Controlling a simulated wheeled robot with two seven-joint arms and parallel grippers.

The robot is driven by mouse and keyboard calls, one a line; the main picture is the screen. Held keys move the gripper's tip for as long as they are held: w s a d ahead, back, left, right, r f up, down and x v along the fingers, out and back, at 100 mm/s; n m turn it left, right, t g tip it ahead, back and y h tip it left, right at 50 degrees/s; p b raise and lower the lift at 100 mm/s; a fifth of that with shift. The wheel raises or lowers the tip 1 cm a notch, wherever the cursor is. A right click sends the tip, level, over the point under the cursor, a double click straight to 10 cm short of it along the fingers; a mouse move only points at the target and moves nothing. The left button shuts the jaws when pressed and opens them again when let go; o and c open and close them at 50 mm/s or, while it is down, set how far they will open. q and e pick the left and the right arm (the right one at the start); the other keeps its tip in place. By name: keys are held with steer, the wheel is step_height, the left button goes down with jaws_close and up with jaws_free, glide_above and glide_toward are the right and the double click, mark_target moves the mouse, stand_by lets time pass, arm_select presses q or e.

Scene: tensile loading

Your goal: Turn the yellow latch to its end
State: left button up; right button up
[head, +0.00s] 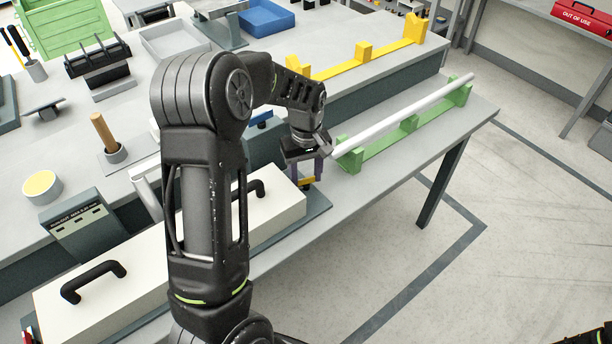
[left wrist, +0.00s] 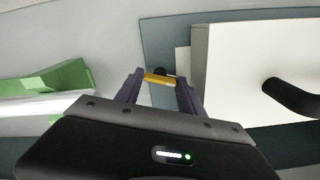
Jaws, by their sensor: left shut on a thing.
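The yellow latch (left wrist: 159,78) shows in the left wrist view between the fingertips of my left gripper (left wrist: 158,80). A small part of the latch (head: 306,181) also shows in the head view, beside the right end of a long cream box (head: 272,222) with black handles. My left gripper (head: 304,172) is shut on the latch. Its fingers point down, and part of the latch is hidden behind them. Only a black piece of my right arm shows at the lower right corner of the head view; its gripper is out of view.
A white bar (head: 400,115) lies on green supports (head: 410,122) to the right of my left gripper. A yellow rack (head: 363,50) stands on the raised bench behind. The floor to the right is clear. My left arm hides the middle of the cream box.

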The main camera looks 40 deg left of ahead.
arm_select(q)
steer(key=m+b, duration=0.1)
steer(key=m, duration=0.2)
steer(key=shift+m, duration=0.3)
steer(key=m, duration=0.3)
steer(key=shift+m, duration=0.3)
steer(key=m+b, duration=0.1)
steer(key=m, duration=0.2)
steer(key=shift+m, duration=0.4)
steer(key=shift+r+m, duration=0.1)
steer(key=shift+m, duration=1.5)
steer(key=shift+w, duration=0.1)
steer(key=o, duration=1.1)
